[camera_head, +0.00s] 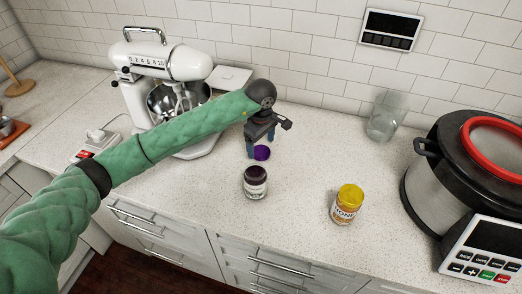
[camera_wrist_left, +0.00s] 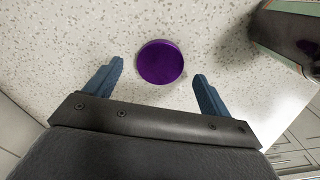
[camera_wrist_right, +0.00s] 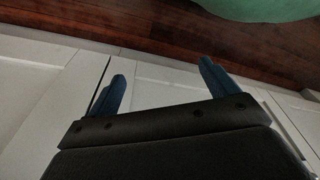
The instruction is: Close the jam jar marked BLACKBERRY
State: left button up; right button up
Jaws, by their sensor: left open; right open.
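A jam jar (camera_head: 255,186) with dark contents and a pale label stands upright without a lid on the counter. Its label is too small to read. A purple lid (camera_head: 262,153) lies flat on the counter just behind the jar. My left gripper (camera_head: 262,150) is open above the lid. In the left wrist view the lid (camera_wrist_left: 161,63) lies ahead of the space between the open fingers (camera_wrist_left: 158,78), and part of a jar (camera_wrist_left: 292,38) shows at the upper right. My right gripper (camera_wrist_right: 160,82) is open and empty, facing cabinet fronts and floor.
A honey jar (camera_head: 347,204) with a yellow lid stands to the right. Further right are a glass (camera_head: 385,117) and a large cooker (camera_head: 428,190). A white stand mixer (camera_head: 170,75) stands at the left behind my left arm. The counter between the jars is clear.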

aim_at(261, 152)
pick_arm(q)
jog(key=shift+f, duration=1.2)
jog(key=c, duration=1)
